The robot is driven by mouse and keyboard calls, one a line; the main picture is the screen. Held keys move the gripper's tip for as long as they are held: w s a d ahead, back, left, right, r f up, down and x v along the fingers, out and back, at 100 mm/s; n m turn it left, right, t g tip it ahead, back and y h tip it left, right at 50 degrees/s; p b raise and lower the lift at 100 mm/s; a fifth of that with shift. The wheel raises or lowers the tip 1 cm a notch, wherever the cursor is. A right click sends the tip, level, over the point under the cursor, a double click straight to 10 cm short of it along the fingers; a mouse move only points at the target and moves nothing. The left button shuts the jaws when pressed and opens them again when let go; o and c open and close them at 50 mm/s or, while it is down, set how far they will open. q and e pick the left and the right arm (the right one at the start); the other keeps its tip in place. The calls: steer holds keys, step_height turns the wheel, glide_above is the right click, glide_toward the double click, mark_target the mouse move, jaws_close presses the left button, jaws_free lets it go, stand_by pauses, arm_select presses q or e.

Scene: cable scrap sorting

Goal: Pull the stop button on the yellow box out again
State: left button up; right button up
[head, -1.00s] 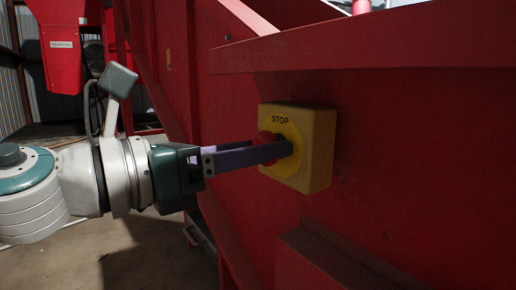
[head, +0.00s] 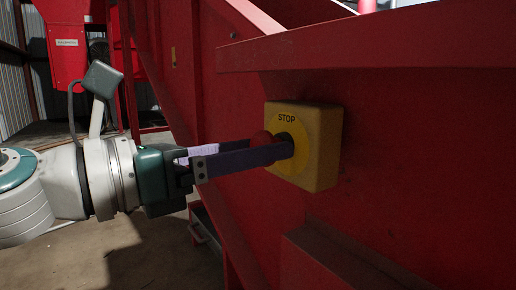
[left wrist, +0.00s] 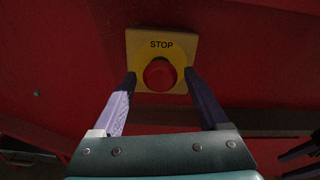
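The yellow box (head: 320,150) is fixed to the red machine wall, with "STOP" on its face. The left wrist view shows the box (left wrist: 185,47) and the round button (left wrist: 159,74) face on. My left gripper (head: 276,148) reaches in from the left, its fingertips close to the box face. In the left wrist view its fingers (left wrist: 160,80) stand either side of the button, with yellow showing between each finger and the button.
The red machine wall (head: 420,150) fills the right side. A ledge (head: 380,50) juts out above the box, and a red beam (head: 330,260) sits below it. Open concrete floor (head: 100,250) lies at the left, below my arm.

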arm_select(q)
steer(key=shift+o, duration=0.2)
steer(key=shift+d, duration=0.1)
steer(key=v, duration=1)
